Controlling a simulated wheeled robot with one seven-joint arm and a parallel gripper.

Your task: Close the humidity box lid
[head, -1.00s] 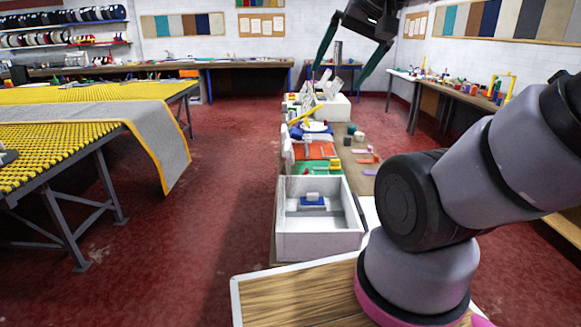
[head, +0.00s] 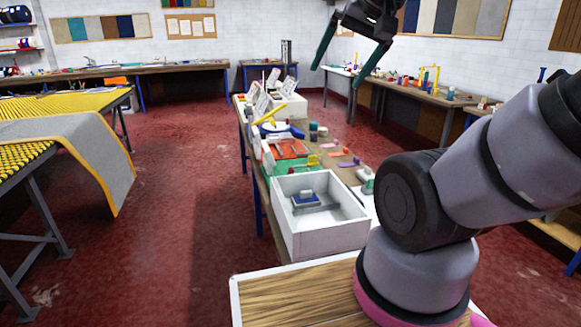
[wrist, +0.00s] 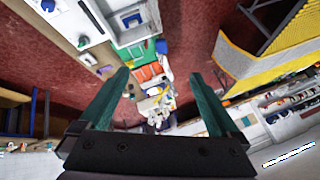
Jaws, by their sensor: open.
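An open-topped white box (head: 328,237) stands at the near end of the long bench, with a small blue and white item (head: 305,199) inside. Farther along stands another white box (head: 291,108), with pale upright panels beside it. I cannot tell which one is the humidity box, and no lid can be made out clearly. My gripper (head: 337,74) is open and empty, raised high above the floor and apart from both boxes. In the wrist view my gripper (wrist: 160,75) points down the bench, with the near white box (wrist: 153,14) at the top.
The bench between the boxes holds an orange tray, green mat (wrist: 136,52) and small items. A yellow-topped table (head: 85,103) with a grey rug (head: 75,135) stands left. A side bench (head: 430,95) runs along the right. Red floor (head: 190,200) is clear left of the long bench.

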